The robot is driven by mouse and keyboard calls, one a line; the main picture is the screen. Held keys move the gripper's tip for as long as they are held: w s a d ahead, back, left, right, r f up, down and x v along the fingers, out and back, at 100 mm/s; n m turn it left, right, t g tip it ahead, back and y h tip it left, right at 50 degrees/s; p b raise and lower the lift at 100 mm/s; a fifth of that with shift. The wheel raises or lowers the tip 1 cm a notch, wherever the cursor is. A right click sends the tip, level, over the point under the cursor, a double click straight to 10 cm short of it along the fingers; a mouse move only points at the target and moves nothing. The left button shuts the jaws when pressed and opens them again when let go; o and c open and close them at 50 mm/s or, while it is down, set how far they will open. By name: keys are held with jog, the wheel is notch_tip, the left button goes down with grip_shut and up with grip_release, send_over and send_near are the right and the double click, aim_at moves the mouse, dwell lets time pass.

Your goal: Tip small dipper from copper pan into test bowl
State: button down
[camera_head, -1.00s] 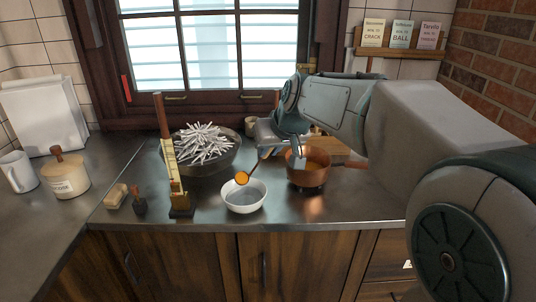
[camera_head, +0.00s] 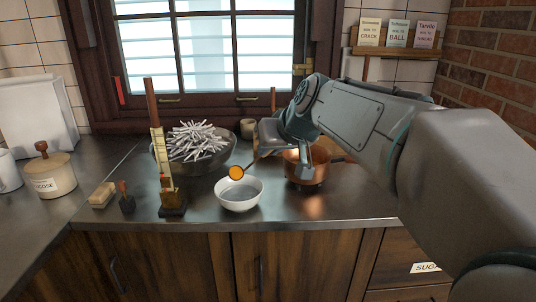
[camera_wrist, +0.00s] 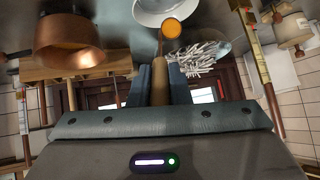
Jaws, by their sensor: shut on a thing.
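My gripper (camera_head: 270,138) is shut on the handle of the small dipper, seen between the fingers in the wrist view (camera_wrist: 160,82). The dipper's round cup (camera_head: 236,173) shows an orange face, which also shows in the wrist view (camera_wrist: 172,29). In the head view the cup overlaps the back rim of the white test bowl (camera_head: 239,202); its exact height is hard to tell. The bowl's visible inside looks pale and empty. The copper pan (camera_head: 299,176) stands right of the bowl, partly hidden behind my arm; it also shows in the wrist view (camera_wrist: 70,45).
A dark pan full of white sticks (camera_head: 195,140) stands behind the bowl. An upright gauge on a dark base (camera_head: 171,205) stands left of the bowl. A lidded jar (camera_head: 52,172) is farther left. The counter's front edge is just before the bowl.

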jog(key=s+d+f+t+y+b, duration=0.2)
jog(key=s+f+t+b, duration=0.2)
jog(key=b, duration=2.2)
notch_tip(320, 180, down, 4)
jog(key=shift+r+t+y, duration=0.1)
jog(key=shift+t+y, duration=0.2)
jog(key=shift+t, duration=0.1)
jog(key=shift+s+d+b, duration=0.1)
jog(key=shift+b, duration=0.55)
jog(key=shift+r+p, duration=0.2)
jog(key=shift+p, duration=0.35)
jog(key=r+p, duration=0.1)
jog(key=p, duration=0.2)
jog(key=r+g+p, duration=0.1)
jog(key=p, duration=0.1)
jog(key=w+p, duration=0.1)
jog(key=p, duration=0.2)
jog(key=shift+a+r+h+p, duration=0.3)
jog(key=shift+r+h+p, duration=0.05)
jog(key=shift+r+h, duration=0.05)
jog(key=shift+f, duration=0.1)
